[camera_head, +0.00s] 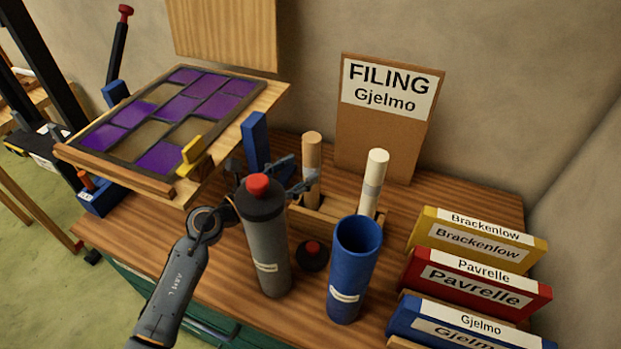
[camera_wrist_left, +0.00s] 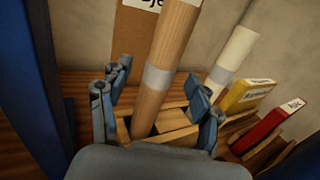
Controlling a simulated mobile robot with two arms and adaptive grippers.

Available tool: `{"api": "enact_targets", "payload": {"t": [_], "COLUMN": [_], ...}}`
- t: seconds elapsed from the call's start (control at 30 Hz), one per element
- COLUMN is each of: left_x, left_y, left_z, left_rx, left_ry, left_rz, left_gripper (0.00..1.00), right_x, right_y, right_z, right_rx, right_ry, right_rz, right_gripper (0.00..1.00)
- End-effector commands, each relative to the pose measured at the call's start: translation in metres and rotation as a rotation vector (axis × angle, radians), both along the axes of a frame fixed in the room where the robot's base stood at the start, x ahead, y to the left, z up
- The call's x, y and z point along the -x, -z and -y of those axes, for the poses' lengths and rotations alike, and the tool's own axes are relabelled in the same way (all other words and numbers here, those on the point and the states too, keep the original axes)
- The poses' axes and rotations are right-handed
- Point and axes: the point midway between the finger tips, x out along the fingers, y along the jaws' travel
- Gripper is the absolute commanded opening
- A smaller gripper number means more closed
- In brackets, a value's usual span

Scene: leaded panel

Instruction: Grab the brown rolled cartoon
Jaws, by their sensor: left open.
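The brown rolled cartoon (camera_head: 312,158) stands upright in a wooden holder (camera_head: 333,222) on the bench, with a pale grey band around it. My left gripper (camera_head: 297,176) is open at the brown roll, partly hidden behind the dark grey tube. In the left wrist view the brown roll (camera_wrist_left: 165,70) rises between the two spread fingers (camera_wrist_left: 157,105). I see a gap on both sides of it there. My right gripper is not in view.
A white roll (camera_head: 375,180) stands in the same holder at right. A grey tube with red cap (camera_head: 264,240) and an open blue tube (camera_head: 353,270) stand in front. A blue post (camera_head: 255,142) and the leaded panel (camera_head: 165,120) are left. Labelled boxes (camera_head: 476,280) fill the right.

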Motion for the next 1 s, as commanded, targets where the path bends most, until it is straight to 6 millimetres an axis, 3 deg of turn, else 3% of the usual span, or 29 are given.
{"api": "enact_targets", "payload": {"t": [0.13, 0.3, 0.57, 0.87, 0.9, 1.0], "left_x": [-0.013, -0.025, -0.027, -0.027, -0.027, -0.027], "left_y": [-0.002, 0.001, 0.002, 0.002, 0.002, 0.002], "left_z": [0.019, 0.032, 0.033, 0.033, 0.033, 0.033], "left_rx": [0.005, 0.002, 0.000, 0.000, 0.000, 0.001], "left_ry": [0.002, 0.000, 0.000, 0.000, 0.000, 0.000], "left_rz": [-0.002, -0.002, -0.001, -0.001, -0.001, -0.001], "left_gripper": [0.64, 0.64, 0.64, 0.05, 0.00, 0.00], "right_x": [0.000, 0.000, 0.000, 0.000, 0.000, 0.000], "right_y": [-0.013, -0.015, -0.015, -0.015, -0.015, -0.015], "right_z": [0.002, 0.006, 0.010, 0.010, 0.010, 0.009], "right_rx": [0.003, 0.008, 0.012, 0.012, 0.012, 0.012], "right_ry": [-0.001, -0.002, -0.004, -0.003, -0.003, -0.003], "right_rz": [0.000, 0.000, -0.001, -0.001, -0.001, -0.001], "right_gripper": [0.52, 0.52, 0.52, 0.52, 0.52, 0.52]}}
